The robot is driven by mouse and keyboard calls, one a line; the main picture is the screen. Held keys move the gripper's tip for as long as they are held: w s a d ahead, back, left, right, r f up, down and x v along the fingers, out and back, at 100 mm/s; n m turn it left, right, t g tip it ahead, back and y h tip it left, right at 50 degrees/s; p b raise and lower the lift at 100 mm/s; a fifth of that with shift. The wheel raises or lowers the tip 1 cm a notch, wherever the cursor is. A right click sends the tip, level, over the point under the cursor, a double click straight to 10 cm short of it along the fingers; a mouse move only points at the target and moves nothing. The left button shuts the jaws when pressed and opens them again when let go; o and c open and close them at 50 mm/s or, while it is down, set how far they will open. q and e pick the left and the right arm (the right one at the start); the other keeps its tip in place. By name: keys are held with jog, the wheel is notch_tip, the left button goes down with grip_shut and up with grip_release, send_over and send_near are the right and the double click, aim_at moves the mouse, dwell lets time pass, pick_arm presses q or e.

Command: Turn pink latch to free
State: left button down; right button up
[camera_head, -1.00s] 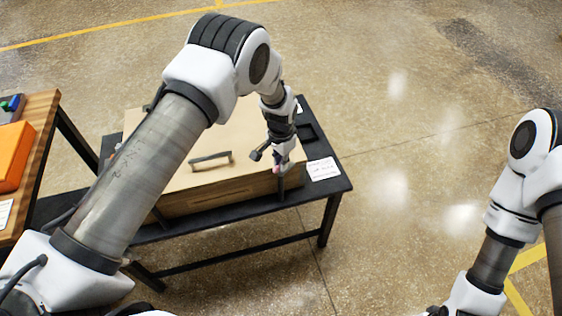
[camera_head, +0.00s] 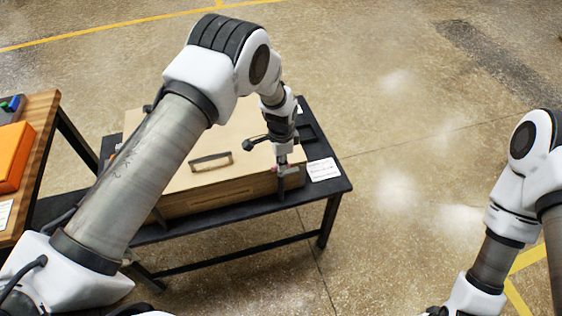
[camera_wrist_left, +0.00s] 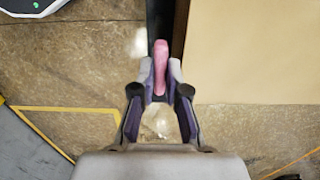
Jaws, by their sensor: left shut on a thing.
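The pink latch (camera_wrist_left: 160,65) stands at the edge of a tan, box-like furnace (camera_head: 225,140). In the left wrist view it points away from my gripper, along the lid's edge. My left gripper (camera_wrist_left: 160,78) is shut on it, one finger on each side. In the head view my left gripper (camera_head: 287,170) is at the box's front right corner, where the latch shows only as a small pink patch. My right arm (camera_head: 490,262) is at the right; its gripper is out of the picture.
The box has a dark handle (camera_head: 211,161) on its lid and rests on a black table (camera_head: 330,183) with a white label (camera_head: 323,169). A wooden bench (camera_head: 37,110) with an orange object (camera_head: 12,155) is at the left. The floor to the right is clear.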

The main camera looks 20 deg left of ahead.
pick_arm(q)
jog(key=shift+s+f, duration=0.1)
jog(key=shift+f, duration=0.05)
jog(key=c, duration=1.2)
grip_release()
notch_tip(320, 180, up, 12)
jog(key=shift+r, duration=0.1)
